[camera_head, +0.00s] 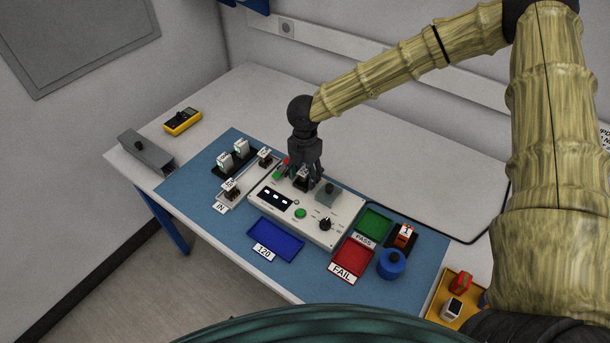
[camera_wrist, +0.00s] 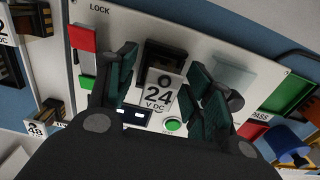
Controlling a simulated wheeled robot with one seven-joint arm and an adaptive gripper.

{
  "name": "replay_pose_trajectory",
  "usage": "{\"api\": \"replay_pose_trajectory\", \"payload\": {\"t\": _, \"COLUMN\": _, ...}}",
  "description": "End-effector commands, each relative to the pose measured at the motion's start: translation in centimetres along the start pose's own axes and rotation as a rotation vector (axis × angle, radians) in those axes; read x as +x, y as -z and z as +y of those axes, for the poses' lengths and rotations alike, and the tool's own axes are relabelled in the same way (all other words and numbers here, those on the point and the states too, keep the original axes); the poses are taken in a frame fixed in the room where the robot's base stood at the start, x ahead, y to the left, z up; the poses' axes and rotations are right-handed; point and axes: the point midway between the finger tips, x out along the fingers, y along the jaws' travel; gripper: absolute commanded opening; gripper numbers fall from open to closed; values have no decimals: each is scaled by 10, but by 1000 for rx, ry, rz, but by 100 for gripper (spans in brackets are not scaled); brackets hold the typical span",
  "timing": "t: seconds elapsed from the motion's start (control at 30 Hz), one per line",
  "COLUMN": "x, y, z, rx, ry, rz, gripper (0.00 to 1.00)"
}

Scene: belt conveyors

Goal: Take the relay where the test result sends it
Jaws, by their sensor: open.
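A relay marked 24 V DC (camera_wrist: 158,92) stands in the tester (camera_head: 344,212), its far end dark; in the head view it (camera_head: 302,182) is mostly hidden under my gripper. My gripper (camera_head: 308,184) is open over it, and the wrist view shows one finger pair on each side, with gaps. The tester has a lit display (camera_head: 275,198), too small to read, a green button (camera_head: 300,213), a dark knob (camera_head: 326,224) and red and green LOCK parts (camera_wrist: 82,38). The green PASS tray (camera_head: 375,222), red FAIL tray (camera_head: 352,254) and blue 120 tray (camera_head: 278,239) look empty.
Several relays stand at the left, one (camera_head: 231,188) by the IN label. A grey box (camera_head: 146,150) and yellow meter (camera_head: 183,121) lie far left.

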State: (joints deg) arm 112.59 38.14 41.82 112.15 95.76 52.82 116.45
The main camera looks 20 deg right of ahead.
Motion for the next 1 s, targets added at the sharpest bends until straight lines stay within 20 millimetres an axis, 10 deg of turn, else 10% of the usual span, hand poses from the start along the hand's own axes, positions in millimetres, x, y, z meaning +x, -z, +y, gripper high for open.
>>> {"api": "replay_pose_trajectory", "payload": {"t": 0.17, "x": 0, "y": 0, "z": 0, "rx": 0, "ry": 0, "rz": 0, "gripper": 52}}
{"api": "replay_pose_trajectory", "payload": {"t": 0.43, "x": 0, "y": 0, "z": 0, "rx": 0, "ry": 0, "rz": 0, "gripper": 3}}
{"api": "replay_pose_trajectory", "payload": {"t": 1.0, "x": -15, "y": 0, "z": 1, "rx": 0, "ry": -3, "rz": -1, "gripper": 2}}
